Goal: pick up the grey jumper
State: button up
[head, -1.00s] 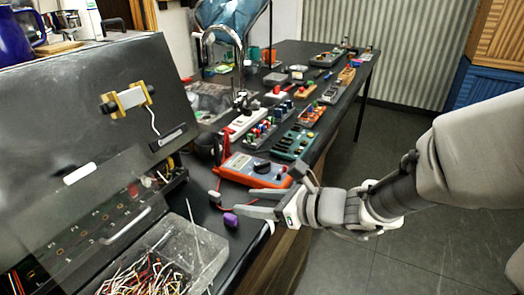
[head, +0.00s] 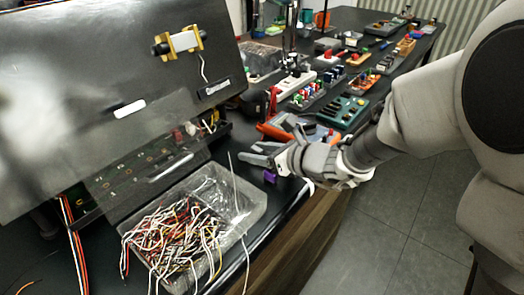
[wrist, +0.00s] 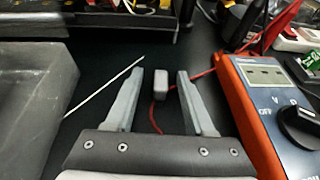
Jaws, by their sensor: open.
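A small grey block, which looks like the grey jumper (wrist: 160,88), stands on the black bench top in the wrist view. It lies between the two fingertips of my gripper (wrist: 160,76), with a visible gap on each side. The gripper is open and low over the bench. In the head view my gripper (head: 248,153) reaches in from the right, and I cannot make out the grey block there. A purple block (head: 270,177) sits just below the fingers, near the bench's front edge.
A clear tray (head: 250,212) of loose wires lies in front. A dark brewer panel (head: 110,90) rises on the left. Several small boards line the bench beyond.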

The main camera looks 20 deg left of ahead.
grip_shut()
jog(key=shift+r, duration=0.1)
dwell(0.3)
